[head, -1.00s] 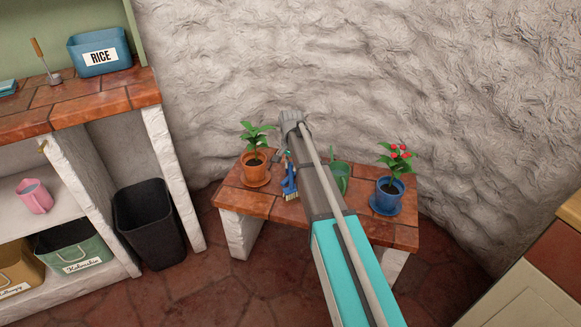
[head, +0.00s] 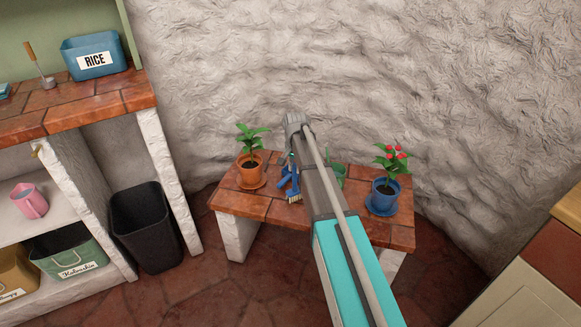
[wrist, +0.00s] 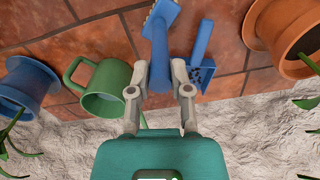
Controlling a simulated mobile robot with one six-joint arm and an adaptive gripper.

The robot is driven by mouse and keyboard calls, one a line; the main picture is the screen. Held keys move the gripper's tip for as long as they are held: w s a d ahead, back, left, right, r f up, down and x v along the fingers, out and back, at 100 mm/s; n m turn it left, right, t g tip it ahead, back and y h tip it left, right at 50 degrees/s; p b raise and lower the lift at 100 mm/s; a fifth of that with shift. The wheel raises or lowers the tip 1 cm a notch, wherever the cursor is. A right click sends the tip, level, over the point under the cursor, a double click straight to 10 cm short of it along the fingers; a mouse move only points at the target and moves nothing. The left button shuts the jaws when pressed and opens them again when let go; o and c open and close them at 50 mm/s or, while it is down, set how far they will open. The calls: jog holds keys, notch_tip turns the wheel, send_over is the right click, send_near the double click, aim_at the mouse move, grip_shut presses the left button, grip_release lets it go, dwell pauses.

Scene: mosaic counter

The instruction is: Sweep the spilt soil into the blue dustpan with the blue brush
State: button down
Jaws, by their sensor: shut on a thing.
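My gripper (wrist: 159,72) is shut on the handle of the blue brush (wrist: 160,48) in the wrist view. The brush's pale bristles point up the picture, over the tiled bench. The blue dustpan (wrist: 204,42) lies just right of the brush in the wrist view, apart from my fingers. Dark specks of soil (wrist: 203,75) show at its wide end. In the head view the brush (head: 293,192) shows left of my arm, with its bristles at the bench top. My arm hides most of the gripper there.
The tiled bench (head: 235,201) carries an orange plant pot (head: 250,163) on the left, a blue pot (head: 384,197) with red blooms on the right, and a green mug-like vessel (wrist: 104,88) close left of my gripper. A rough wall stands behind. A black bin (head: 143,225) stands left.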

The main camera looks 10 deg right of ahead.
jog(key=shift+s+d, duration=0.2)
jog(key=shift+d, duration=0.15)
jog(key=shift+s+d, duration=0.4)
jog(key=shift+d, duration=0.4)
jog(key=shift+s+d, duration=0.35)
jog(key=shift+d, duration=0.4)
jog(key=shift+s+d+f, duration=0.1)
jog(key=shift+s+d, duration=0.35)
jog(key=shift+d, duration=0.35)
jog(key=shift+s+d, duration=0.4)
jog(key=shift+d, duration=0.35)
jog(key=shift+w, duration=0.1)
jog(key=shift+w+d, duration=0.35)
jog(key=shift+w, duration=0.3)
